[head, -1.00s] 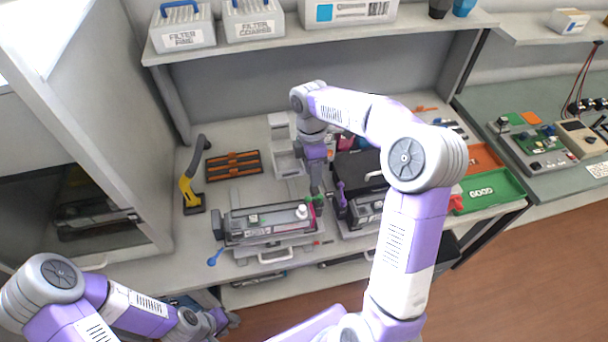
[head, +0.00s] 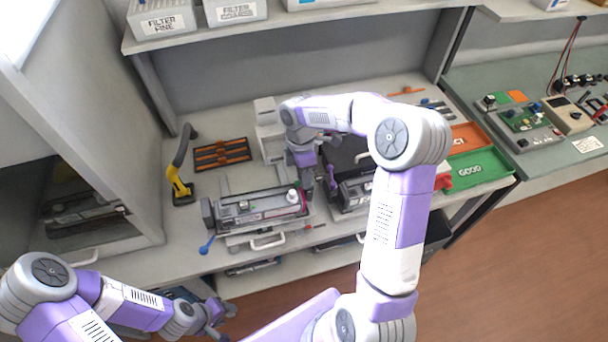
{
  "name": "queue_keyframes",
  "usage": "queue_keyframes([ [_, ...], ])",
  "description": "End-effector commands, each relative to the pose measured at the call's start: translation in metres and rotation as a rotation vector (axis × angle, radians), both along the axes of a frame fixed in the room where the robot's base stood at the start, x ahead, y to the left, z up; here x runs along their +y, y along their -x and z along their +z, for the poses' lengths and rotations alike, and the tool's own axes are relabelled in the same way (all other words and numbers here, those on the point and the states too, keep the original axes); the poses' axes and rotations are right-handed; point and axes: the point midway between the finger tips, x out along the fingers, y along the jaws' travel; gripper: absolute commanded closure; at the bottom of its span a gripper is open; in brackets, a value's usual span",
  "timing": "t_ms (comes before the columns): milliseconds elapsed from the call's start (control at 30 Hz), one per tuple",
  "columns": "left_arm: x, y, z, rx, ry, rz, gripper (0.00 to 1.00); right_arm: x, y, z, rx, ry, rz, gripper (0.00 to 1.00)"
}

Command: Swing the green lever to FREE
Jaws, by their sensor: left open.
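A small green part (head: 297,184), likely the green lever, shows at the cradle's right end. It is mostly hidden by my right gripper (head: 308,192), which points down right beside it. I cannot tell whether they touch or whether the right fingers are open. The FREE marking is not readable. My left gripper (head: 222,318) is open and empty, low in front of the bench, far from the lever.
A blue-knobbed lever (head: 206,246) sticks out at the cradle's left front. A second dark unit (head: 352,192) stands close to the right. A green GOOD tray (head: 478,170) is at the right.

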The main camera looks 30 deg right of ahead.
Motion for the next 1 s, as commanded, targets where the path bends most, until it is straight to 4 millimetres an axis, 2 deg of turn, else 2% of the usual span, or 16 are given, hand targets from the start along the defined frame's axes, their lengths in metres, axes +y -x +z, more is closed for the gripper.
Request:
queue_keyframes([
  [33, 0.000, 0.000, 0.000, 0.000, 0.000, 0.000, 0.57, 0.000, 0.000, 0.000, 0.000, 0.000, 0.000, 0.83],
  [133, 0.000, 0.000, 0.000, 0.000, 0.000, 0.000, 0.57, 0.000, 0.000, 0.000, 0.000, 0.000, 0.000, 0.98],
  [167, 0.000, 0.000, 0.000, 0.000, 0.000, 0.000, 0.57, 0.000, 0.000, 0.000, 0.000, 0.000, 0.000, 1.00],
  [567, 0.000, 0.000, 0.003, 0.000, 0.000, 0.000, 0.57, -0.001, -0.001, 0.001, 0.004, 0.000, -0.054, 1.00],
  [1000, 0.000, 0.000, 0.018, 0.000, 0.000, 0.000, 0.57, -0.005, -0.006, 0.002, 0.033, -0.008, -0.394, 1.00],
])
